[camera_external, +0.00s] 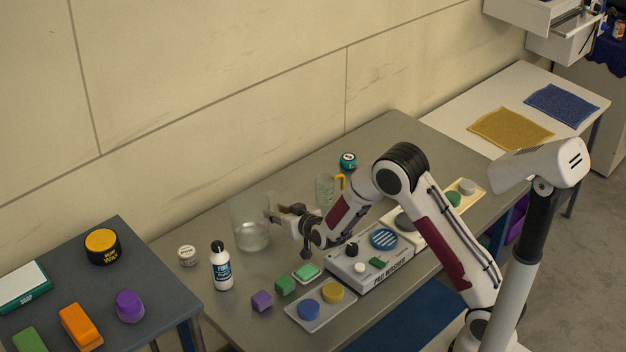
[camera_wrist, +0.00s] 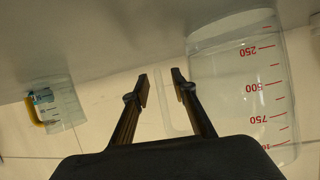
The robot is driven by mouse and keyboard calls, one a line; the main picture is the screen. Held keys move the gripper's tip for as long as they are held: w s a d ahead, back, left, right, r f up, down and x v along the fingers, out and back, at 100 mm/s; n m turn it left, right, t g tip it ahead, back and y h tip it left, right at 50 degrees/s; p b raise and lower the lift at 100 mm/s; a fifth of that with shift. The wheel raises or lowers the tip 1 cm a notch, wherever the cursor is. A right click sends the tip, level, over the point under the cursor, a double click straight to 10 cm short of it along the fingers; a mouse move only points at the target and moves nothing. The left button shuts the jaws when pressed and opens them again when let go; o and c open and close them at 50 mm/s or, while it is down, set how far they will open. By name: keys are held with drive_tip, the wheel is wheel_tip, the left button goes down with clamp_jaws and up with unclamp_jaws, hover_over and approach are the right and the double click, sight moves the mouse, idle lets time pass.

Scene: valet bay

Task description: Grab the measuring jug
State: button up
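The measuring jug (camera_external: 250,228) is large and clear and stands on the grey bench in the external view. In the wrist view the jug (camera_wrist: 245,85) appears upside down at the right, with red marks such as 250, 500 and 750. Its pale clear handle (camera_wrist: 166,100) shows between my fingers, close to the right one. My gripper (camera_external: 272,208) is at the jug's right side. In the wrist view my gripper (camera_wrist: 161,90) is open, with a gap between its fingertips. Whether a finger touches the handle I cannot tell.
A smaller clear jug with a yellow handle (camera_external: 326,190) stands behind my arm. A white bottle (camera_external: 221,268) and a small white tub (camera_external: 187,256) stand left of the large jug. The pad washer (camera_external: 362,272) and several coloured blocks lie in front.

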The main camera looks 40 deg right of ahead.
idle(0.3)
clamp_jaws()
drive_tip(key=shift+r, duration=0.3)
drive_tip(key=shift+r, duration=4.65)
drive_tip(key=shift+r, duration=0.1)
